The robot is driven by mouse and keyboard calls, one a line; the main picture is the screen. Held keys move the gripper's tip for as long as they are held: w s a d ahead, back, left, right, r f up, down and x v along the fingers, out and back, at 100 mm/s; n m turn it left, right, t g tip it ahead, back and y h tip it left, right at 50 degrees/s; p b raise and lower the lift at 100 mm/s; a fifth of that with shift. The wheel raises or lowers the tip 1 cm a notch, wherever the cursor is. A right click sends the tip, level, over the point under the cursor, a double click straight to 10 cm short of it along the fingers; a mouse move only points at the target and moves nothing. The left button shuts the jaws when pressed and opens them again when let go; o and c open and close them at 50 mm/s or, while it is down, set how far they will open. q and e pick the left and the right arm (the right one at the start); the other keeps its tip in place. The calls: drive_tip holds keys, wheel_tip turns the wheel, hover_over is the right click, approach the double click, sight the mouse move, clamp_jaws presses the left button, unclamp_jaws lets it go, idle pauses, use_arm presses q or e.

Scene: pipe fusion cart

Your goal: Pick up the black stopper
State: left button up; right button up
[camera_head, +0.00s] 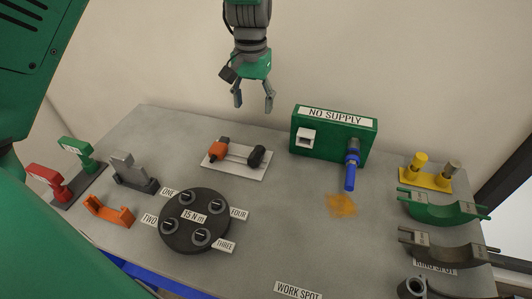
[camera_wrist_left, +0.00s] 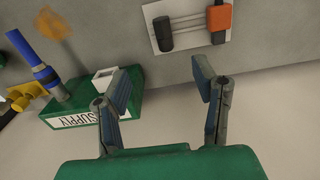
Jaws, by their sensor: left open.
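The black stopper (camera_head: 257,156) is a dark, short cylinder at the right end of light rods on a white plate (camera_head: 236,174). An orange block (camera_head: 219,151) sits at the rods' other end. In the left wrist view the black stopper (camera_wrist_left: 163,33) lies beyond the fingers, near the top edge. My left gripper (camera_head: 254,102) is open and empty. It points down behind the plate, above and apart from the stopper. It also shows in the left wrist view (camera_wrist_left: 164,82). My right gripper is not in view.
A green NO SUPPLY box (camera_head: 334,137) with a blue handle (camera_head: 351,172) stands right of the plate. A black round dial (camera_head: 195,235) lies in front. Yellow posts (camera_head: 425,176) and a green clamp (camera_head: 440,210) are at the right. The middle of the grey table (camera_head: 285,230) is clear.

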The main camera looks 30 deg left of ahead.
use_arm(q)
drive_tip(key=b, duration=0.5)
hover_over(254, 154)
drive_tip(key=a, duration=0.1)
wheel_tip(254, 154, down, 6)
drive_tip(key=f, duration=0.1)
drive_tip(key=d+f, duration=0.1)
drive_tip(key=f, duration=0.2)
drive_tip(key=shift+s+d+b, duration=0.25)
drive_tip(key=shift+s+b, duration=0.05)
drive_tip(key=f, duration=0.4)
drive_tip(key=shift+w+a+f, duration=0.1)
drive_tip(key=shift+a+f, duration=0.05)
drive_tip(key=shift+a, duration=0.15)
drive_tip(key=shift+a+f, duration=0.35)
drive_tip(key=shift+f, duration=0.2)
drive_tip(key=f, duration=0.2)
drive_tip(key=d+f, duration=0.1)
drive_tip(key=f, duration=0.1)
drive_tip(key=shift+w+d+f, duration=0.15)
drive_tip(key=shift+w, duration=0.05)
drive_tip(key=shift+d+f, duration=0.15)
drive_tip(key=shift+d, duration=0.1)
drive_tip(key=shift+s+a, duration=0.1)
drive_tip(key=shift+a, duration=0.4)
clamp_jaws()
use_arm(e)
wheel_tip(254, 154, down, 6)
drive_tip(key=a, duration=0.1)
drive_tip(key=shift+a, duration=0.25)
